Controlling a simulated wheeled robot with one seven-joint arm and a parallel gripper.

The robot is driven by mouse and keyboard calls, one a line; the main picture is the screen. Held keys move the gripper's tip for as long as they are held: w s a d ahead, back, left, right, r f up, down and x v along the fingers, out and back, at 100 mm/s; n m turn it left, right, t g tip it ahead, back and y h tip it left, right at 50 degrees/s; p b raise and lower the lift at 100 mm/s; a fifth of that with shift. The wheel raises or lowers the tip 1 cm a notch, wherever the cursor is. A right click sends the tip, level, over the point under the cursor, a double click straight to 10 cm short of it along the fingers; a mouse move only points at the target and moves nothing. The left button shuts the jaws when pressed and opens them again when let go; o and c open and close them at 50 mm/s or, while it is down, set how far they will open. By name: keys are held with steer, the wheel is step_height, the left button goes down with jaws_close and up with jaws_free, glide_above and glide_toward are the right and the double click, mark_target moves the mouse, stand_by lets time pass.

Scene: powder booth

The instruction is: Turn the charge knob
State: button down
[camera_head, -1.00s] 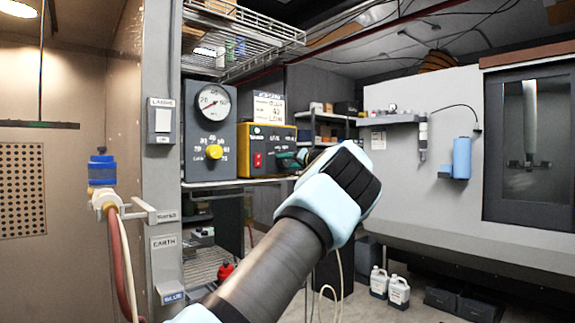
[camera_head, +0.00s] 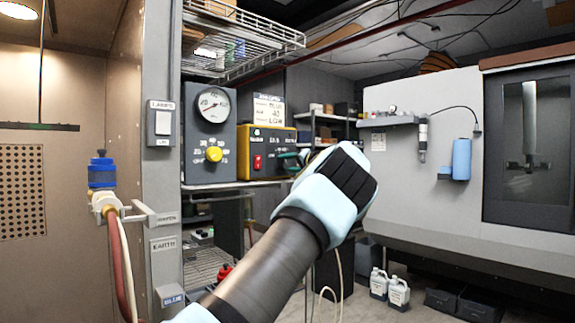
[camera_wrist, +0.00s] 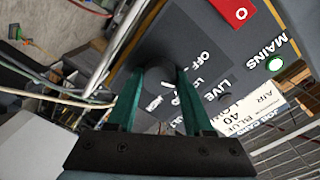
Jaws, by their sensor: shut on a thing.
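The yellow-framed charge unit (camera_head: 244,152) with a dark front stands on the shelf, left of my arm in the head view. Its dark charge knob (camera_wrist: 156,92) shows in the wrist view, with white markings beside it, among them OFF. My gripper (camera_wrist: 160,74) has green fingers, one on each side of the knob, and is shut on it. The fingers partly cover the knob, and its pointer cannot be made out. In the head view my wrist hides the knob and most of the gripper.
A job card (camera_head: 269,109) reads BLUE, 40, LOW. A wire rack (camera_head: 245,40) hangs above.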

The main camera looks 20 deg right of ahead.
steer(key=shift+c, duration=1.5)
jaws_free()
steer(key=shift+s, duration=0.1)
steer(key=b+v, duration=0.5)
steer(key=v, duration=0.5)
steer(key=shift+s+d, duration=0.15)
steer(key=shift+s, duration=0.1)
steer(key=shift+s, duration=0.1)
